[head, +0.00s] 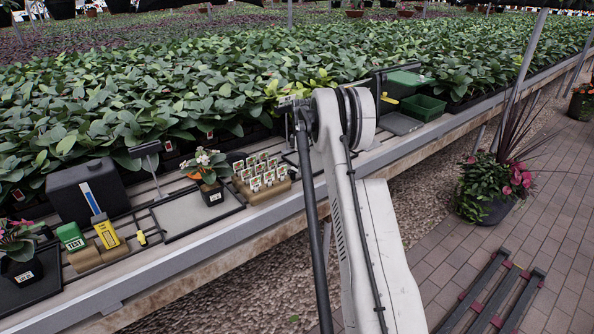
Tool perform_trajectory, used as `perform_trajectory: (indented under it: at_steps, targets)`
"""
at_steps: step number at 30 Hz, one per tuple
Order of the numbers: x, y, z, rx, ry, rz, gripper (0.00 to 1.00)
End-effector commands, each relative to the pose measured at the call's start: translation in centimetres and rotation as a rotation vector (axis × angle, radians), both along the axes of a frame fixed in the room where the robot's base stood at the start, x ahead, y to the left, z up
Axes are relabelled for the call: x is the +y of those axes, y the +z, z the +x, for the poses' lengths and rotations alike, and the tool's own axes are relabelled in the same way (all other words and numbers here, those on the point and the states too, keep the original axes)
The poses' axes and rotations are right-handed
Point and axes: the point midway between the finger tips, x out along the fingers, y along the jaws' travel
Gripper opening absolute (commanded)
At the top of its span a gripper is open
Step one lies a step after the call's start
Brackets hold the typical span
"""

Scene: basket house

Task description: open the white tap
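I cannot make out a white tap in the head view. A small yellow fitting (141,238) sits on thin black piping on the bench, right of the yellow device; whether it is a tap handle is too small to tell. A black tank (86,192) with a blue and white strip on its front stands behind that piping. My white arm rises from the bottom across the middle of the view and hides part of the bench. My gripper's fingers do not show.
A potted flower (209,176), a rack of small labelled packets (262,172), a yellow device (105,231) and a green device (71,237) stand on the slatted bench (215,245). A green crate (423,107) is farther right. Dense plants fill the area behind.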

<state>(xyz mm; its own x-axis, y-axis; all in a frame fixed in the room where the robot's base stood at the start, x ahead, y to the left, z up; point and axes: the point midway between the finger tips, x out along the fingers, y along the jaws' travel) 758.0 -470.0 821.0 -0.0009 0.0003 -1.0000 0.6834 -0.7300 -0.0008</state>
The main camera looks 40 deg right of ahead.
Motion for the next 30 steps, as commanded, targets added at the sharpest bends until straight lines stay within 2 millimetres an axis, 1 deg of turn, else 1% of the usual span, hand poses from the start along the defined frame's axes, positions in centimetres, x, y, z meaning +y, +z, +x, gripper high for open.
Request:
perform_trajectory:
  at_steps: [30]
  targets:
    - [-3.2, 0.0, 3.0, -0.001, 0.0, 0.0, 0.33]
